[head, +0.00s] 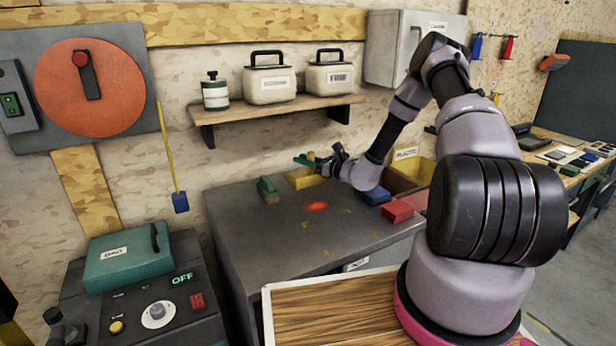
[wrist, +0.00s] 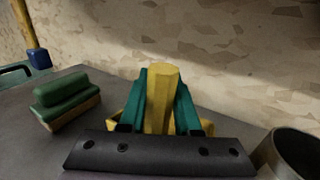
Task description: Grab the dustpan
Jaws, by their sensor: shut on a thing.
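The yellow dustpan (head: 302,179) is on the grey tabletop near the back wall, partly hidden in the head view by my gripper (head: 308,159). In the wrist view, the dustpan's upright yellow handle (wrist: 161,97) is between my two teal fingers, which are closed against its sides. Yellow parts of the pan show low on both sides of the fingers; the rest is hidden behind the dark gripper body. I cannot tell whether the dustpan touches the table.
A green brush (head: 268,190) lies left of the dustpan. A blue box (head: 375,196), a red box (head: 398,211) and a yellow bin (head: 414,170) are to the right. A shelf (head: 280,108) with containers hangs above. The table's front is mostly clear.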

